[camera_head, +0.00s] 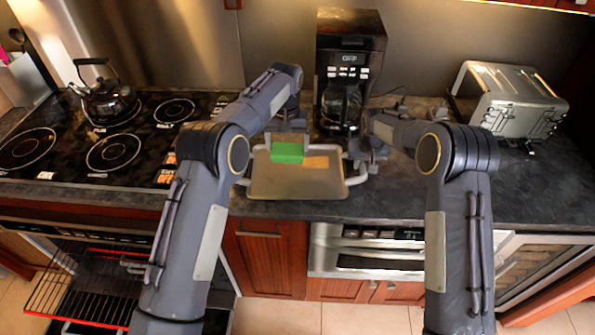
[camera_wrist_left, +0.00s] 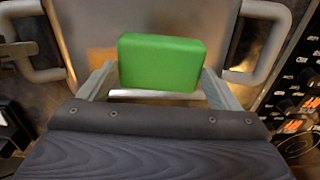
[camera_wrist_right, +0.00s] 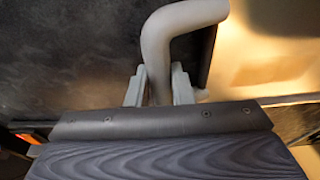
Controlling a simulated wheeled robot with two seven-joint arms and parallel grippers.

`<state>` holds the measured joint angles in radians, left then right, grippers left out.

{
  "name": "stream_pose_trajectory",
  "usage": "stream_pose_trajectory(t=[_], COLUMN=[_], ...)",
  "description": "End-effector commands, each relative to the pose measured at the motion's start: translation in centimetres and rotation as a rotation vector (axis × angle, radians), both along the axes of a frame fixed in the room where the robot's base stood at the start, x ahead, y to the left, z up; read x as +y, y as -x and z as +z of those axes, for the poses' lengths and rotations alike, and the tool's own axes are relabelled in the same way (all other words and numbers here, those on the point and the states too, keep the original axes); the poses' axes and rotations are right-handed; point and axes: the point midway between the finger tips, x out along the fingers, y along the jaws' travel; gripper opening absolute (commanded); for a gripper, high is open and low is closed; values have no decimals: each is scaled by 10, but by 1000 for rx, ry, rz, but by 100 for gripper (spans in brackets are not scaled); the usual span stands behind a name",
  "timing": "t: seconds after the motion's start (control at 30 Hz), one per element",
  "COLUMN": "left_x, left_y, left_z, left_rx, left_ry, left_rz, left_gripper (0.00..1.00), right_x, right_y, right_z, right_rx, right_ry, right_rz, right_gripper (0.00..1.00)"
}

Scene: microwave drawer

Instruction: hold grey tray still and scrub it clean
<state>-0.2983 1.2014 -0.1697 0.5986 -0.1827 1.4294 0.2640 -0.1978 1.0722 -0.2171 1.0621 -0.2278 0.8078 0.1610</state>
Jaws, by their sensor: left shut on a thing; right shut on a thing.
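The grey tray (camera_head: 297,185) lies on the dark counter, with a pale bent handle at each side. My left gripper (camera_wrist_left: 158,84) is shut on a green sponge (camera_head: 287,153), which is over the far part of the tray. I cannot tell whether the sponge touches the tray surface. My right gripper (camera_wrist_right: 158,88) is shut on the tray's right handle (camera_wrist_right: 180,22). In the head view its fingers are partly hidden by my arm.
A black coffee maker (camera_head: 347,75) stands just behind the tray. A metal toaster (camera_head: 512,100) is at the right. A stove top with a kettle (camera_head: 105,100) is at the left. An oven rack (camera_head: 85,290) sticks out below the stove.

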Motion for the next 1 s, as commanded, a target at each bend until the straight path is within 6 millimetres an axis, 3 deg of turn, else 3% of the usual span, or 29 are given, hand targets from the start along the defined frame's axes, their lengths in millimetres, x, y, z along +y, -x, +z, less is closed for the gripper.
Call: stream_pose_trajectory(t=[0.33, 1.0], left_x=[5, 83], left_y=[0, 0], left_z=[0, 0], left_rx=[-1, -1], left_ry=[0, 0], left_rz=[1, 1], left_gripper=[24, 24], right_x=[2, 1], right_y=[2, 2], right_z=[-3, -4], right_rx=[7, 8], right_ry=[-2, -1], right_rz=[0, -1], right_gripper=[0, 0])
